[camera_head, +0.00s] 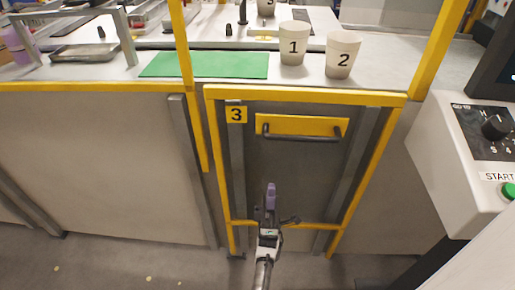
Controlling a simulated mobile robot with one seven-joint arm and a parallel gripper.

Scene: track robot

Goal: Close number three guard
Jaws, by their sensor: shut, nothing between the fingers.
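The number three guard (290,178) is a dark grey panel inside a yellow frame at the centre, below the counter. A yellow plate marked 3 (236,114) sits at its upper left. A dark bar handle (303,136) runs across a yellow strip near the panel's top. My gripper (271,188) is shut and empty. It shows in front of the lower left part of the panel, below the handle and apart from it. My gripper and arm hide a little of the lower panel and the bottom yellow bar.
A control box (458,172) with a black knob and green START button stands at the right. Cups marked 1 (293,52) and 2 (342,66) and a green mat (204,65) are on the counter above. Grey panels flank the guard. Floor shows at the lower left.

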